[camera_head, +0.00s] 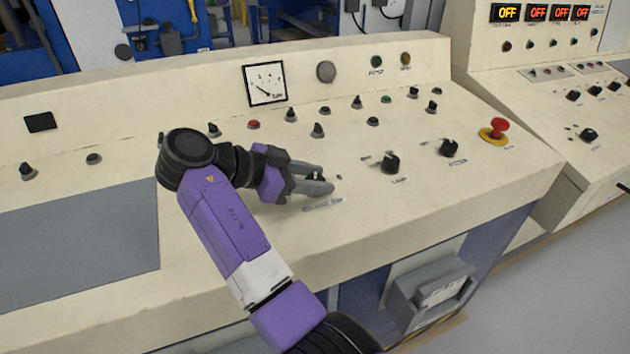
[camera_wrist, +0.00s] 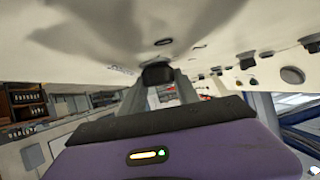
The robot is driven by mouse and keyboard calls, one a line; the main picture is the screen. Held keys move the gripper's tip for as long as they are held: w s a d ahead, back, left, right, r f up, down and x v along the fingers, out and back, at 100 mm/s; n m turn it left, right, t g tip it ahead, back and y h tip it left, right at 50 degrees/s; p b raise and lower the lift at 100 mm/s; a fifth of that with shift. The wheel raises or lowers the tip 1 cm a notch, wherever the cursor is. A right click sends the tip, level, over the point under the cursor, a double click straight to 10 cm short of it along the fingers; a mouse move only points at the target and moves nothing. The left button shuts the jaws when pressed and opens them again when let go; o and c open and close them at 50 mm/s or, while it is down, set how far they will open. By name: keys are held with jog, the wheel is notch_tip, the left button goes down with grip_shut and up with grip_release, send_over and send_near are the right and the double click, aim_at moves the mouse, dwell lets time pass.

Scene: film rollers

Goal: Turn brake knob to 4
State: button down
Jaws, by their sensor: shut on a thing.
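My purple and black gripper (camera_head: 322,181) is low over the right half of the cream control panel (camera_head: 80,230). Its two grey fingers are shut on a small black knob (camera_head: 314,176), mostly hidden between them in the head view. A label lies just in front of it, too small to read surely. In the wrist view the black knob (camera_wrist: 158,74) sits between the two fingertips, against the panel. The knob's pointer and any scale numbers around it cannot be made out.
Two larger black knobs (camera_head: 390,163) and (camera_head: 449,147) stand to the right, and a red mushroom button (camera_head: 498,126) on a yellow base is farther right. Several small knobs and buttons line the panel behind. A square gauge (camera_head: 265,84) is on the upright back.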

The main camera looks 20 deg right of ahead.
jog(key=shift+f, duration=0.15)
jog(key=c, duration=0.9)
grip_release()
jog(key=shift+p+v, duration=0.45)
jog(key=shift+v, duration=3.45)
